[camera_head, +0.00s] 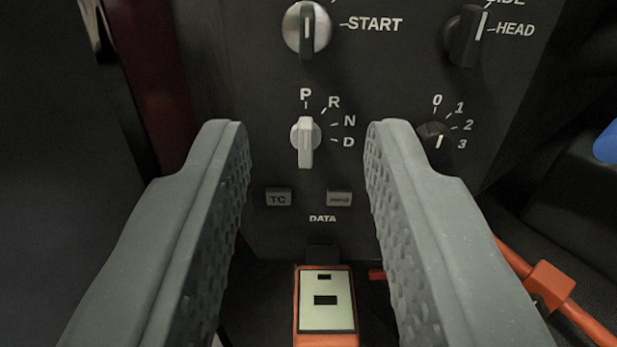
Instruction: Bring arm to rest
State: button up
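My gripper (307,155) is open. Its two grey textured fingers reach up from the bottom left and bottom right with a wide gap between them. Nothing is held in the gap. Through the gap I see a dark control panel (260,235) with a white gear selector knob (306,140), marked P, R, N and D. The knob's handle stands upright in the picture. I cannot tell whether the fingertips touch the panel. The right fingertip overlaps the left side of a black knob (434,138) marked 0 to 3.
A silver START knob (307,28) and a black HEAD knob (466,36) sit at the top. TC button (278,198) and another button (339,199) are below the selector. An orange-edged device (326,308) lies at the bottom. An orange bar (560,297) crosses at lower right.

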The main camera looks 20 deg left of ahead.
dwell(0.5)
jog(key=s+d+r+m+h, duration=0.1)
jog(key=s+d+r, duration=0.3)
jog(key=r, duration=0.7)
jog(key=s+d+r+h, duration=0.15)
jog(key=d+r, duration=0.45)
jog(key=r, duration=0.6)
jog(key=s+d+r+m+h, duration=0.1)
jog(key=s+d+r, duration=0.3)
jog(key=r, duration=0.7)
jog(key=s+d+r, duration=0.3)
jog(key=s+r, duration=0.3)
jog(key=s, duration=0.2)
jog(key=s+d+r+m+g+h+p, duration=0.1)
jog(key=s+d+r, duration=0.3)
jog(key=s, duration=0.5)
jog(key=s+d+r, duration=0.3)
jog(key=s+r, duration=0.6)
jog(key=shift+d+m+g+h, duration=0.3)
jog(key=shift+d+g+h, duration=0.05)
jog(key=shift+g, duration=0.05)
